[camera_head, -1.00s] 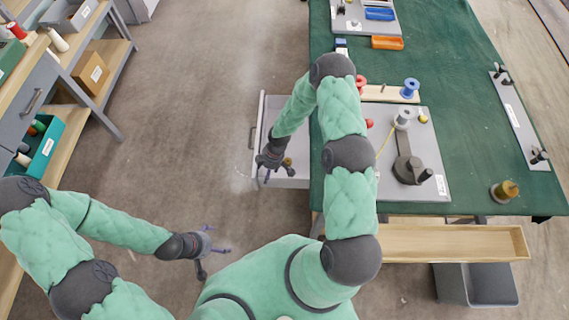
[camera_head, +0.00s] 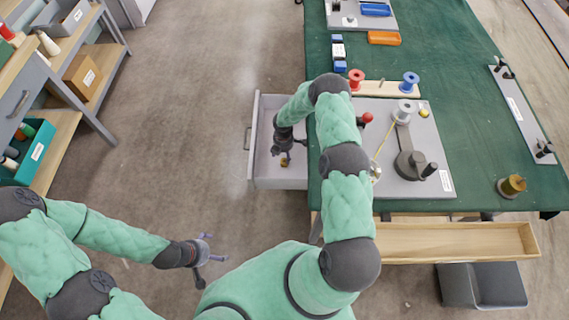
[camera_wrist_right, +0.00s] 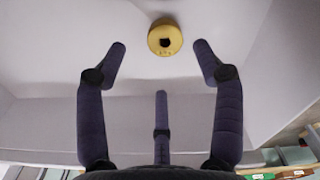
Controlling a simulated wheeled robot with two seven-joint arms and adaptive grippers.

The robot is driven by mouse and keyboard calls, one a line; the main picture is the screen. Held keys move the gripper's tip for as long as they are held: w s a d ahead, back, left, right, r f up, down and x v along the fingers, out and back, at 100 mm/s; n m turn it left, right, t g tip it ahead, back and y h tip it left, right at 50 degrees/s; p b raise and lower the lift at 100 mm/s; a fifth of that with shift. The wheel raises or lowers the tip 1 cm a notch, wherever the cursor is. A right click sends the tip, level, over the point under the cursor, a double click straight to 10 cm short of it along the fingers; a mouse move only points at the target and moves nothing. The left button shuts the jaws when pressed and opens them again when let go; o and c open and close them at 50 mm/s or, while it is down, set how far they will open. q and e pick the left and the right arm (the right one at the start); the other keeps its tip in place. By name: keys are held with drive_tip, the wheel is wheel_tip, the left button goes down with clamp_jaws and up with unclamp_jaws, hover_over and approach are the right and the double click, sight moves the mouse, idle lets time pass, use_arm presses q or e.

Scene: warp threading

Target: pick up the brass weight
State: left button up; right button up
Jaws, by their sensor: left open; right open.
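The brass weight (camera_head: 284,162) is a small yellow round piece on the floor of the open grey drawer (camera_head: 256,172). In the right wrist view the weight (camera_wrist_right: 165,40) shows from above with a dark hole in its middle. My right gripper (camera_head: 286,152) is inside the drawer area, above the weight. Its fingers (camera_wrist_right: 160,62) are spread open and the weight lies just beyond the tips, centred between the two outer fingers and apart from them. My left gripper (camera_head: 207,248) is open and empty over the bare floor, far from the drawer.
The green table (camera_head: 450,120) is right of the drawer. A wooden tray (camera_head: 450,240) sticks out in front. A shelf unit stands at left.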

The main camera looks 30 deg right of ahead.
sight(285, 160)
drive_tip(key=f, duration=0.1)
drive_tip(key=f+b, duration=0.1)
drive_tip(key=f, duration=0.1)
drive_tip(key=f+b, duration=0.1)
drive_tip(key=f, duration=0.1)
drive_tip(key=shift+s, duration=0.4)
drive_tip(key=c, duration=1.3)
